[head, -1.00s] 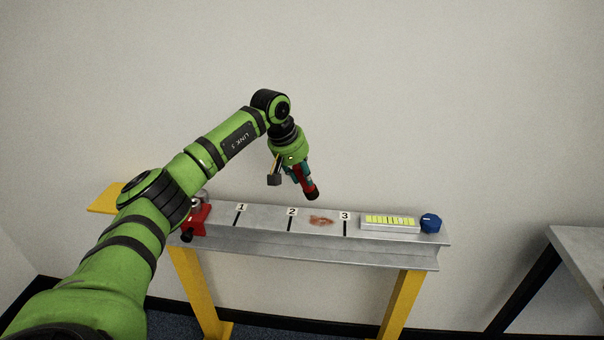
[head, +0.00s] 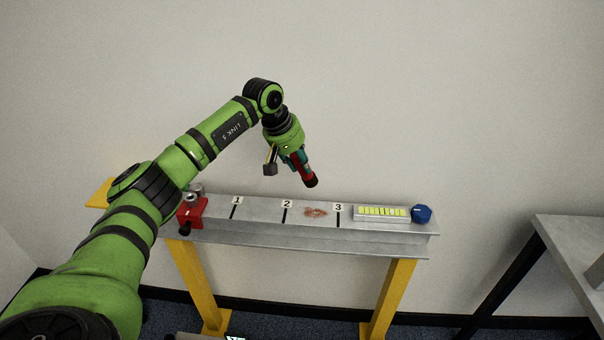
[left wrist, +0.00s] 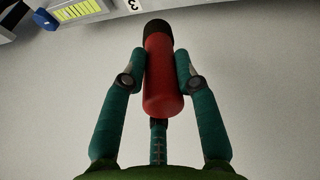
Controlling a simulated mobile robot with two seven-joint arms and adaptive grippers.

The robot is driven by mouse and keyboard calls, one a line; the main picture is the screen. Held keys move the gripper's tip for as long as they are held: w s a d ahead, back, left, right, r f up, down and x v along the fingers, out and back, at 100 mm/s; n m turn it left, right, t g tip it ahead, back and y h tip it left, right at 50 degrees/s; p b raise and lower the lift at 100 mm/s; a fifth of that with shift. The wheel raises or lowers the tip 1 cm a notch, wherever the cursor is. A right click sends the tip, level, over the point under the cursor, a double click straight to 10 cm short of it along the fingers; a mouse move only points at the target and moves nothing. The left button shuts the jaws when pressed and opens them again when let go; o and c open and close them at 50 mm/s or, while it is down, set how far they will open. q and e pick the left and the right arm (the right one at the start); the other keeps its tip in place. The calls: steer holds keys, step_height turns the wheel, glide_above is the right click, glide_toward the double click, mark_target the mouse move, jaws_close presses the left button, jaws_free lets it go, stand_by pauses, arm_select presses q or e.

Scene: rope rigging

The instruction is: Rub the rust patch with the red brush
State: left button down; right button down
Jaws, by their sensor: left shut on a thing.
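The red brush (head: 304,173), a red cylinder with a black end, is held in my left gripper (head: 296,160), its black end pointing down and slightly right. In the left wrist view the brush (left wrist: 162,82) sits between the two teal fingers of the gripper (left wrist: 160,75). The rust patch (head: 315,212) is a reddish-brown spot on top of the grey beam, between marks 2 and 3. The brush end is above the patch in the head view, apart from it. My right gripper is not in view.
The grey beam (head: 260,232) rests on yellow legs (head: 390,290). A red clamp (head: 191,213) sits at its left end. A box with yellow-green strips (head: 381,213) and a blue knob-like piece (head: 421,214) sit at its right end. A grey table (head: 575,240) stands at the right.

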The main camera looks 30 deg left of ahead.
arm_select(q)
steer(key=s+d+r+t+h+p, duration=0.1)
steer(key=s+d+r+t+p, duration=0.15)
steer(key=p, duration=0.25)
steer(key=shift+g, duration=0.45)
steer(key=shift+s+d+f+b, duration=0.15)
steer(key=shift+f+b, duration=0.35)
steer(key=shift+f, duration=0.65)
steer(key=shift+s+a+f+b, duration=0.1)
steer(key=shift+f+b, duration=0.4)
steer(key=shift+f, duration=0.65)
steer(key=shift+d, duration=0.1)
